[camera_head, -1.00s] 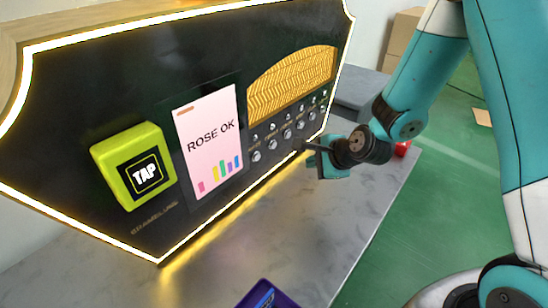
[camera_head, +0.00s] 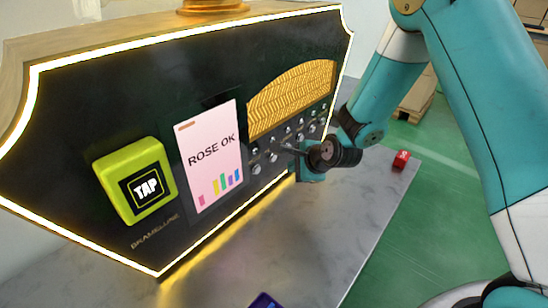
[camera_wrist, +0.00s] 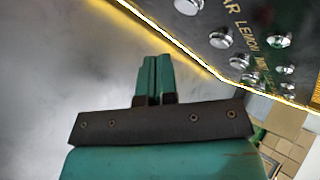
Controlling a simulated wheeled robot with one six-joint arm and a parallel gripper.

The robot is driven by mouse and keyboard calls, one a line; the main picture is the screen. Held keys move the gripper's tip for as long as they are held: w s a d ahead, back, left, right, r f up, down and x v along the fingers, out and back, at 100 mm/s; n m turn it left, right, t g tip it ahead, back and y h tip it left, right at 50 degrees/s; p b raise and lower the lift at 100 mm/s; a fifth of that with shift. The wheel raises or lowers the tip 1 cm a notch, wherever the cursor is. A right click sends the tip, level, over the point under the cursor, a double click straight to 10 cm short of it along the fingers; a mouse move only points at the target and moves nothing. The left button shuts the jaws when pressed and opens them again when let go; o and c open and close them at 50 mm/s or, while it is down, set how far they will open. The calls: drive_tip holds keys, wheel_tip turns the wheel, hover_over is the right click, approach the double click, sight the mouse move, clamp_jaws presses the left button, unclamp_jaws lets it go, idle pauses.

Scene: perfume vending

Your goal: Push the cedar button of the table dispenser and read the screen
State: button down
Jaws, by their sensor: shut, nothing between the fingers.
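The dispenser (camera_head: 110,100) is a dark panel with a glowing yellow-white edge, standing on a grey table. Its pink screen (camera_head: 212,155) reads "ROSE OK" above several coloured bars. Silver round buttons (camera_head: 256,169) line the panel below a gold ribbed arch. In the wrist view, silver buttons (camera_wrist: 221,38) show at upper right with lettering "AR" and "LEMON"; the full cedar label is cut off, so I cannot tell its button. My gripper (camera_head: 288,149) is close to the button rows; contact is unclear. In the wrist view its fingers (camera_wrist: 154,62) are shut and empty, beside the panel's lit edge.
A yellow-green TAP reader (camera_head: 138,182) sits on the panel left of the screen. A small red block (camera_head: 401,159) lies near the table's right edge. A blue-purple item (camera_head: 264,301) is cut off at the bottom.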

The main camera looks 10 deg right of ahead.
drive_tip(key=shift+w+a, duration=0.8)
drive_tip(key=shift+w, duration=0.25)
drive_tip(key=shift+p, duration=0.3)
idle(1.1)
drive_tip(key=shift+w+a, duration=0.2)
drive_tip(key=shift+w, duration=0.15)
drive_tip(key=shift+w+a, duration=0.3)
drive_tip(key=shift+w, duration=0.1)
idle(0.5)
drive_tip(key=shift+s+d, duration=0.1)
drive_tip(key=shift+s, duration=0.05)
idle(0.3)
drive_tip(key=shift+s+d, duration=0.4)
drive_tip(key=shift+s, duration=0.2)
drive_tip(key=shift+s+d, duration=0.75)
drive_tip(key=shift+s, duration=0.25)
drive_tip(key=shift+s+d, duration=0.75)
drive_tip(key=shift+s, duration=0.25)
